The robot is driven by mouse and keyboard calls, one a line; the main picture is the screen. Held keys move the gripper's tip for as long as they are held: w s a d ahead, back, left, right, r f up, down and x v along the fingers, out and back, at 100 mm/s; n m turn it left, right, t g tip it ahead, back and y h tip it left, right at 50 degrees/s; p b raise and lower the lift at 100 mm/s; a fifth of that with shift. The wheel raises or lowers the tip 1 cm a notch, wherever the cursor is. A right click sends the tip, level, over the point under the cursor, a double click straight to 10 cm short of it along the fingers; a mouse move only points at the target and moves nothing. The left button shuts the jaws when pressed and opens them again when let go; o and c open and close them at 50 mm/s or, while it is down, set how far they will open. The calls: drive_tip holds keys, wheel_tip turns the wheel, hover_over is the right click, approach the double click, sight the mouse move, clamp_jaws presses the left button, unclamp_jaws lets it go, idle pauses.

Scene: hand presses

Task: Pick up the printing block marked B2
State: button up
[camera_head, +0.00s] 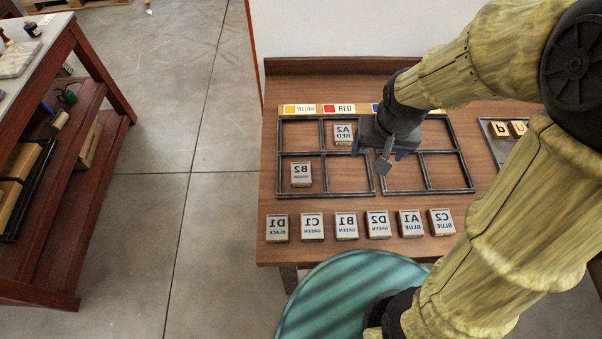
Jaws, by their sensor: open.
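The block marked B2 (301,174) lies face up in the lower left compartment of the left black frame (325,194) on the wooden table. Its lettering is mirrored and reads B2 YELLOW. My gripper (385,162) is above the table, to the right of B2 and apart from it, over the gap between the two frames. Its jaws are open, and I see nothing held in them. Block A2 RED (343,134) sits in the upper right compartment of the left frame, close to the left of my gripper.
A row of several blocks, from D1 (277,228) to C2 (441,222), lies along the table's front edge. The right frame (430,191) is partly hidden by my arm. A tray with letter blocks (499,129) stands at the right. A shelf bench (75,175) stands at the left, across open floor.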

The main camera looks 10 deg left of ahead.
drive_tip(key=a+f+n, duration=0.1)
drive_tip(key=a, duration=1.5)
drive_tip(key=shift+w+a+n, duration=0.3)
drive_tip(key=shift+a+n, duration=0.1)
drive_tip(key=shift+f, duration=0.2)
hover_over(301, 172)
drive_tip(key=f, duration=1.2)
drive_tip(key=shift+s, duration=0.35)
drive_tip(key=shift+w+f+p, duration=0.15)
drive_tip(key=shift+f+p, duration=0.15)
drive_tip(key=shift+f, duration=1)
drive_tip(key=shift+w+f+p, duration=0.1)
drive_tip(key=shift+f+p, duration=0.15)
drive_tip(key=shift+f, duration=1)
